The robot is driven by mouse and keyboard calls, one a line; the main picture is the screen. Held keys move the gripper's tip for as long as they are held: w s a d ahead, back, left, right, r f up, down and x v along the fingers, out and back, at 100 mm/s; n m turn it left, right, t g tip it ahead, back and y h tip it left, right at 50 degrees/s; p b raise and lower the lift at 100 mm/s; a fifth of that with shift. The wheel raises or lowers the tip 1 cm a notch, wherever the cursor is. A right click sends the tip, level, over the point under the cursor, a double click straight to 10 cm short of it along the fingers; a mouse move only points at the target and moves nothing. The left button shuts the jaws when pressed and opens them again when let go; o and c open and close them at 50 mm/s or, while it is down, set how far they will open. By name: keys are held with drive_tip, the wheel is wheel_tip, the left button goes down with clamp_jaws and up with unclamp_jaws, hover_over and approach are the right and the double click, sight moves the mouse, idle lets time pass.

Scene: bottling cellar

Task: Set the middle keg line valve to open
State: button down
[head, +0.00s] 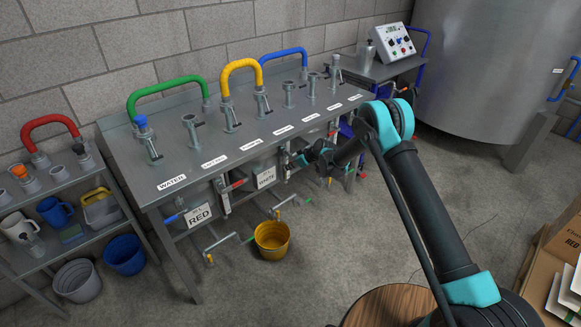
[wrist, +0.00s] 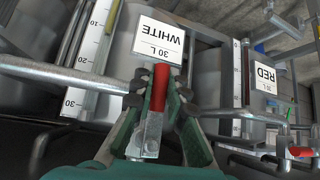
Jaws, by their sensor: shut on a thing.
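The middle keg, labelled WHITE 30 L (wrist: 158,40), shows in the wrist view and under the bench in the head view (head: 266,177). In the wrist view a valve lever with a red sleeve (wrist: 160,82) and bare grey metal end (wrist: 150,138) lies below the label. It runs roughly across the grey pipe (wrist: 65,74). My gripper (wrist: 162,100) is shut on this red lever, a dark-padded finger on each side. In the head view my gripper (head: 296,160) is in front of the bench, right of the WHITE label; the lever is too small and covered to make out there.
The RED keg (head: 198,213) stands to the left in the head view, with other pipes and coloured handles near it. A yellow bucket (head: 272,238) stands on the floor below. The steel bench (head: 180,186) overhangs the kegs. A wooden round top (head: 390,305) is close in front.

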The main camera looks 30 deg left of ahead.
drive_tip(key=shift+s+f, duration=0.1)
drive_tip(key=c, duration=1.5)
unclamp_jaws()
drive_tip(key=shift+d, duration=0.1)
drive_tip(key=v, duration=1.2)
